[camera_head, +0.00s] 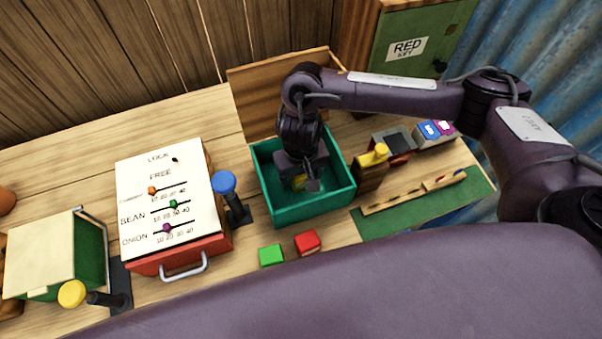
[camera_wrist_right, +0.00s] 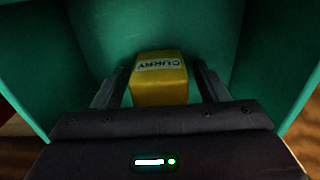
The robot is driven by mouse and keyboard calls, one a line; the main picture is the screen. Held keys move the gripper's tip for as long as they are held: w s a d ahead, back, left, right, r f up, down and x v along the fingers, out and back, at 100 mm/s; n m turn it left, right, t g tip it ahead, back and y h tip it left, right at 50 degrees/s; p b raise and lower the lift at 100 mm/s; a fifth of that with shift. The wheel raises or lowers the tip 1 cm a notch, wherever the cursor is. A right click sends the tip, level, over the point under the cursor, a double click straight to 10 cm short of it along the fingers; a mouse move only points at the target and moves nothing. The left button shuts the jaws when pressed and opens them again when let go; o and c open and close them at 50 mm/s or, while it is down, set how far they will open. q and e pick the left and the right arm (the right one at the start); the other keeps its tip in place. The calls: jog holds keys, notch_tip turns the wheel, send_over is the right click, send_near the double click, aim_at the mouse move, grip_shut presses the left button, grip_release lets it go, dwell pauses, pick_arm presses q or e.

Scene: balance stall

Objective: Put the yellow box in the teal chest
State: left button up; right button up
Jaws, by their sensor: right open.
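The teal chest (camera_head: 308,212) stands on the table with its wooden lid (camera_head: 257,95) raised at the back. The yellow box (camera_head: 298,183) is inside the chest, mostly hidden by my right gripper (camera_head: 302,183) in the head view. In the right wrist view the yellow box (camera_wrist_right: 160,88) carries a label reading CURRY and sits between the two fingers. My right gripper (camera_wrist_right: 160,90) is open and reaches down into the chest, with a finger on each side of the box. My left gripper is not in view.
A red drawer unit with white slider panel (camera_head: 165,200) and a blue-knobbed lever (camera_head: 228,190) stand left of the chest. Green (camera_head: 271,255) and red (camera_head: 307,242) blocks lie in front. A wooden block with yellow knob (camera_head: 371,172) stands close on the right, beside a green mat (camera_head: 440,209).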

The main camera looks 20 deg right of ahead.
notch_tip(320, 180, up, 11)
jog(key=p, duration=0.2)
jog(key=shift+p, duration=0.3)
jog(key=shift+r, duration=0.7)
jog(key=shift+s+f, duration=0.1)
